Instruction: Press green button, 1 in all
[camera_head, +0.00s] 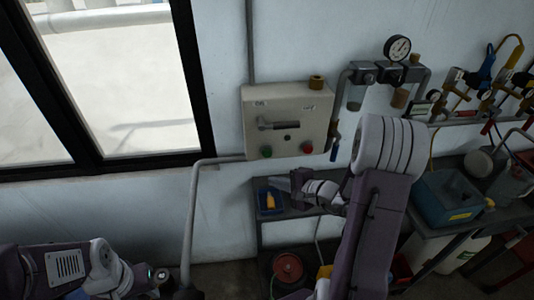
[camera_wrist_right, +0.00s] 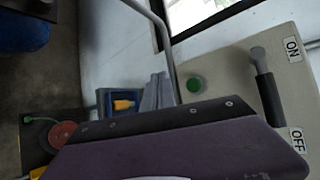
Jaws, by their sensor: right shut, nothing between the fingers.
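The green button (camera_head: 267,152) is at the lower left of a beige control box on the wall. In the right wrist view the green button (camera_wrist_right: 195,85) is round and unobstructed, to the right of my fingertips. My right gripper (camera_head: 273,182) is shut and empty, a little below the green button in the head view and apart from it. Its grey fingers also show in the right wrist view (camera_wrist_right: 158,90). My left arm lies at the lower left of the head view; its fingers cannot be made out.
The control box (camera_head: 314,108) also carries a lever (camera_head: 279,125) and a red button (camera_head: 307,147). A blue tray (camera_head: 262,207) with a yellow item stands on a shelf below. Pipes with a gauge (camera_head: 397,48) are at right. A grey pipe (camera_head: 190,215) runs down at left.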

